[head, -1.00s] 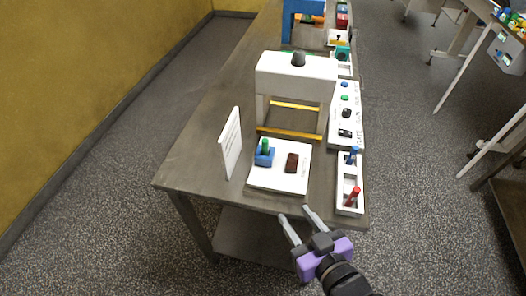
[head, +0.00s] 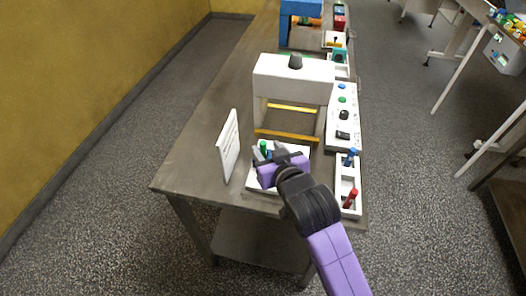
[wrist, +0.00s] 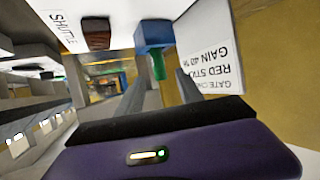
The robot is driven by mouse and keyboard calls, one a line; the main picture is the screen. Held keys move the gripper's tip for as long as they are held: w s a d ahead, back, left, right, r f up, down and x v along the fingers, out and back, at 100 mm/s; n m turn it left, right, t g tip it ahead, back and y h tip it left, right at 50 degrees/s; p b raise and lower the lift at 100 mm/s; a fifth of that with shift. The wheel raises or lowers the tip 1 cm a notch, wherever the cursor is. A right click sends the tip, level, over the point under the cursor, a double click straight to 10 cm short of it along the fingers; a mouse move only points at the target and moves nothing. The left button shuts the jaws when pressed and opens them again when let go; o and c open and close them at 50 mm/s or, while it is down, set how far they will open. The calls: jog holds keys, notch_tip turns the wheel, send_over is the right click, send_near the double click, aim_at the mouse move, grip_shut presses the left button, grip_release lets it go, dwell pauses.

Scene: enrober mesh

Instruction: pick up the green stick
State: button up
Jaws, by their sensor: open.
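The green stick (head: 263,146) stands upright in a blue holder on a white board (head: 296,150) near the table's front end. In the wrist view, the picture is upside down; the green stick (wrist: 158,66) hangs from the blue holder (wrist: 153,36). My gripper (head: 268,152) is open and reaches over the board at the stick. In the wrist view, my gripper's two fingers (wrist: 160,80) have the stick's end showing between their tips, with no visible grip on it. My gripper hides most of the blue holder in the head view.
A white text sign (head: 229,146) stands just left of the board. A brown block (wrist: 96,33) sits beside the holder. A white rack with a blue stick (head: 350,157) and a red stick (head: 350,198) is at right. A white gantry (head: 294,78) stands behind.

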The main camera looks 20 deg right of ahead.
aim_at(264, 147)
jog(key=x, duration=0.4)
jog(key=shift+f+p, duration=0.2)
jog(key=shift+p, duration=0.1)
jog(key=shift+s, duration=0.1)
grip_shut()
